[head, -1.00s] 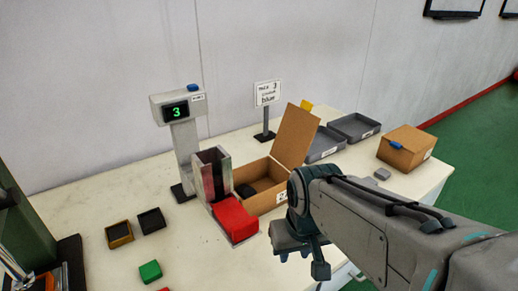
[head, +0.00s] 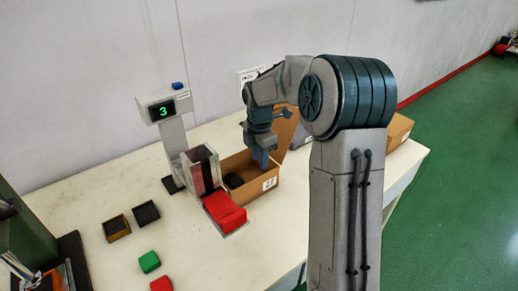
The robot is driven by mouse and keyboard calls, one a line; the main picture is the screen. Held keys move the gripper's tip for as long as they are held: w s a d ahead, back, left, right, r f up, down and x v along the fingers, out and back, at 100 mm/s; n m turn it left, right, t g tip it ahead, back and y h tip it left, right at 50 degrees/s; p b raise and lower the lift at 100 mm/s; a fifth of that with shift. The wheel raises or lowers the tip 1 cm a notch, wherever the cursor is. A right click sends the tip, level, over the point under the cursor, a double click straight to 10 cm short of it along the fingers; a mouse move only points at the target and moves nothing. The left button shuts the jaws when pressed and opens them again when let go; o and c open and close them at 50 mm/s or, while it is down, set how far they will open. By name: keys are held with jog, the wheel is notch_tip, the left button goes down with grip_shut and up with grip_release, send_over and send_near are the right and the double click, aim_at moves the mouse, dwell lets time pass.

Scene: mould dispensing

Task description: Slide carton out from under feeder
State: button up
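The open cardboard carton (head: 265,186) stands on the white table beside the feeder (head: 201,168), with its lid up at the back. A dark piece (head: 234,181) lies inside its left part. The feeder is a metal chute with a red block (head: 225,212) at its front. My gripper (head: 263,163) points down over the carton's right part, its tips at or just inside the opening. Its fingers are small and partly hidden, so I cannot tell whether they are open or touching the carton.
A display post (head: 163,109) reading 3 stands behind the feeder. Two small dark-filled moulds (head: 146,213), a green block (head: 149,262) and a red block (head: 161,284) lie at the front left. A closed carton (head: 398,130) at the right is mostly hidden by my arm.

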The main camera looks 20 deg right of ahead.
aim_at(259, 195)
jog(key=shift+w+d+f+n, duration=0.15)
jog(key=shift+w+f+n, duration=0.15)
jog(key=shift+w+n, duration=0.3)
notch_tip(259, 195, down, 14)
jog(key=shift+r, duration=0.1)
dwell(0.4)
jog(key=shift+c, duration=0.3)
grip_shut()
